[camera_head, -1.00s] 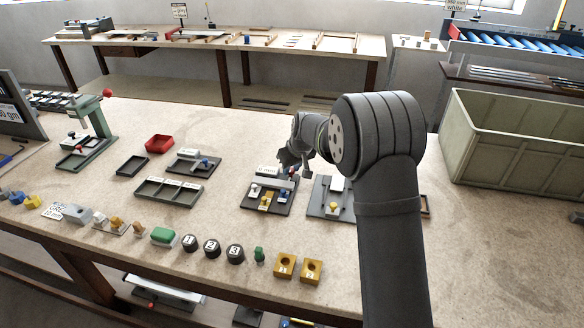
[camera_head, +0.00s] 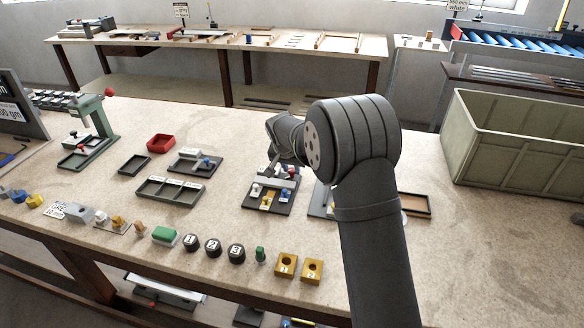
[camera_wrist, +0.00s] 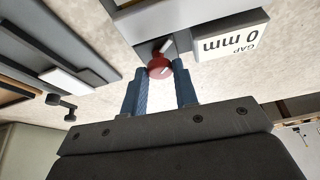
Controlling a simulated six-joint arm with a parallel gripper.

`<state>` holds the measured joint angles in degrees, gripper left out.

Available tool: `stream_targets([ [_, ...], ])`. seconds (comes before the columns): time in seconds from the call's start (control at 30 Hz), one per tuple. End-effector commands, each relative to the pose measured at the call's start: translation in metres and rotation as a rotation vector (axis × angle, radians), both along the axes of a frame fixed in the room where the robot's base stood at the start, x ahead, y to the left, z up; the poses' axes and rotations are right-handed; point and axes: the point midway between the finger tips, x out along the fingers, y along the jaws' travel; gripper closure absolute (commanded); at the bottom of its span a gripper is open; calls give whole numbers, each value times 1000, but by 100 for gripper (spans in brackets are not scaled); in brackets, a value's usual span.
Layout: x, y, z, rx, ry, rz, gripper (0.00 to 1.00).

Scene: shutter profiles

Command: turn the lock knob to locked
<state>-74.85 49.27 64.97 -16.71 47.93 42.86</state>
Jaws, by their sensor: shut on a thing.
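The lock knob is a round red knob (camera_wrist: 158,70) with a pale pointer bar beside it, in the wrist view at the edge of a grey fixture (camera_wrist: 175,18). A white label (camera_wrist: 232,44) next to it reads "GAP 0 mm", upside down. My gripper (camera_wrist: 160,74) has its two blue fingers on either side of the red knob, shut on it. In the head view my gripper (camera_head: 274,168) is down at the back edge of a dark fixture plate (camera_head: 252,207) with small white, yellow and blue parts.
Another plate (camera_head: 317,204) lies to the right, partly behind my arm. A grey compartment tray (camera_head: 168,200), a red bin (camera_head: 160,143) and a green press (camera_head: 100,125) stand to the left. Numbered knobs (camera_head: 212,247) and yellow blocks (camera_head: 286,264) line the front. A large crate (camera_head: 500,160) stands right.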

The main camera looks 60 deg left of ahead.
Motion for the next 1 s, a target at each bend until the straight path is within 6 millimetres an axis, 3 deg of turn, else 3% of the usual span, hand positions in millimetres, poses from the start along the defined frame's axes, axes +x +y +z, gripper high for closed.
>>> stream_targets([
  [0.6, -2, 5, 0, 0, 0, -543, 96],
  [1.0, -3, 6, 0, 1, 2, -713, 96],
])
